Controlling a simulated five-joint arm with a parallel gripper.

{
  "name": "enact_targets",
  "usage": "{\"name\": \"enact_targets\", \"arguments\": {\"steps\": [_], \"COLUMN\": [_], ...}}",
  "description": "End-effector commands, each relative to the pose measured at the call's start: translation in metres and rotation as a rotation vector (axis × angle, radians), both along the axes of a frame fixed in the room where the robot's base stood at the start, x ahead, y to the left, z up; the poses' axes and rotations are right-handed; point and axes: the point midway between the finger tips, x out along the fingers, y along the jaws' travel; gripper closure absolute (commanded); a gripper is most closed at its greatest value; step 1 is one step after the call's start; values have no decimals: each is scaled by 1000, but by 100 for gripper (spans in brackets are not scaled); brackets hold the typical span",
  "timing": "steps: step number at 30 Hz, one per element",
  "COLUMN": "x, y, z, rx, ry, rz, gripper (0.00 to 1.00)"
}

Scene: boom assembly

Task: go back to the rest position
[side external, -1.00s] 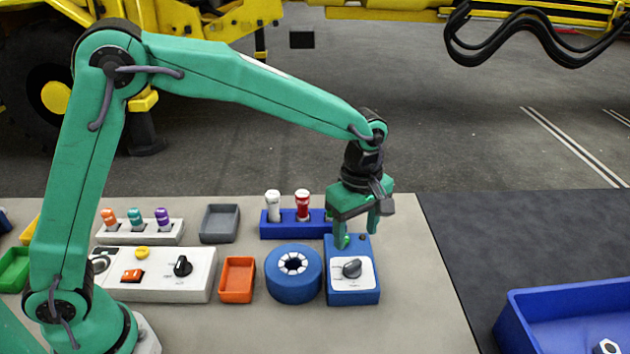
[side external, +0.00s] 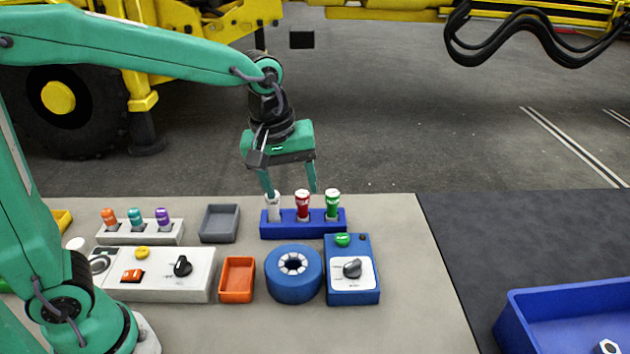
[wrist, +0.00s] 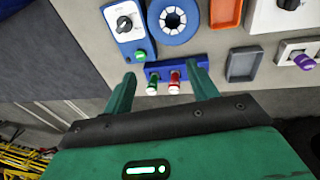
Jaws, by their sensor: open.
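My gripper (side external: 291,191) is open and empty, held above and behind the blue rack (side external: 302,230) in the side view. Its left finger overlaps the top of the white piece (side external: 273,208) in the picture; I cannot tell how far apart they are. The rack also holds a red piece (side external: 303,205) and a green piece (side external: 332,204), all upright. In the wrist view, my gripper (wrist: 165,76) has its fingers spread, with the green piece (wrist: 151,88) and the red piece (wrist: 174,84) showing between them. The white piece is hidden there by a finger.
The blue box with a knob (side external: 353,285), round blue holder (side external: 294,287), orange tray (side external: 237,280), grey tray (side external: 220,224) and white panel (side external: 155,285) sit on the bench. A large blue bin (side external: 520,315) is at the right. A yellow machine (side external: 225,30) stands behind.

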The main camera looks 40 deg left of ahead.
Motion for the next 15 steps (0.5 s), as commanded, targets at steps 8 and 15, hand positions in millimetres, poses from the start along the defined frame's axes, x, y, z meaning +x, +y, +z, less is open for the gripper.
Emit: {"name": "enact_targets", "arguments": {"steps": [8, 15], "x": [-42, -80], "y": [36, 60], "z": [21, 28], "rx": [50, 120], "ry": [-101, -182], "rz": [-212, -395], "gripper": [42, 42]}}
